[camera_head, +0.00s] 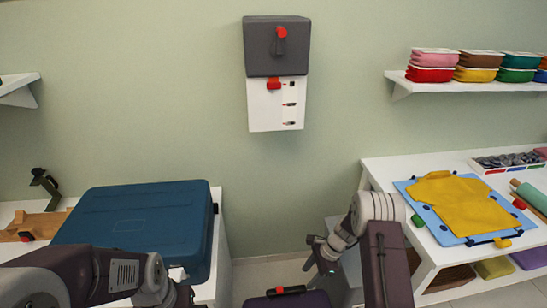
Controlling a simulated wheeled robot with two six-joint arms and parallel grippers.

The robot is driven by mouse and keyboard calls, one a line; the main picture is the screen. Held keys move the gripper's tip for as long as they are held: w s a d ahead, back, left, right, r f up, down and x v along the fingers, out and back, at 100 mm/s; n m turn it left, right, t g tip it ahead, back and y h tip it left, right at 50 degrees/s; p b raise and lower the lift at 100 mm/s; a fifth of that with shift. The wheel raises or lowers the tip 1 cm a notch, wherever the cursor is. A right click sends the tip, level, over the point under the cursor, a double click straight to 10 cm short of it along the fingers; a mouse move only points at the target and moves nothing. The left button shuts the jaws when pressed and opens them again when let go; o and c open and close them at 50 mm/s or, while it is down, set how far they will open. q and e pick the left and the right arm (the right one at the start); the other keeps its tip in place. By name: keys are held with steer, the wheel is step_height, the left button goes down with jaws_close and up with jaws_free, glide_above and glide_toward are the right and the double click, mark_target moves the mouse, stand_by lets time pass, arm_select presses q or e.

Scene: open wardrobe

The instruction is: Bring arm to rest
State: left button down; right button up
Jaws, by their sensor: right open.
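My right arm comes up from the lower right, and its gripper (318,262) hangs beside the right-hand table, pointing down and left. The right gripper is open and holds nothing that I can see. My left arm (90,277) reaches in from the lower left, in front of the blue case. Its wrist is at the bottom edge of the picture, and the left gripper's fingers cannot be made out.
A closed blue case (140,222) lies on the left white table. The right table holds a yellow folded garment (462,205) on a blue board (420,212). A dark case (285,299) with a red-marked handle stands low between the tables. A grey-and-white box (277,75) hangs on the wall.

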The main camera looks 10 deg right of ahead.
steer(key=w+a+r+n+t+h+p, duration=0.1)
steer(key=a+r+n+p, duration=0.1)
steer(key=r, duration=0.7)
steer(key=a+r+n+t+p, duration=0.1)
steer(key=a+r+n+p, duration=0.15)
steer(key=r, duration=0.75)
steer(key=s+r+n+h, duration=0.1)
steer(key=s+r+n, duration=0.3)
steer(key=s+r, duration=0.3)
steer(key=s+d+f+n+h, duration=0.2)
steer(key=s+n, duration=0.7)
steer(key=s, duration=0.1)
steer(key=shift+s+d+f+g+p, duration=0.15)
steer(key=shift+d+f+g+p, duration=0.2)
steer(key=shift+f+g+p, duration=0.1)
steer(key=shift+s, duration=0.1)
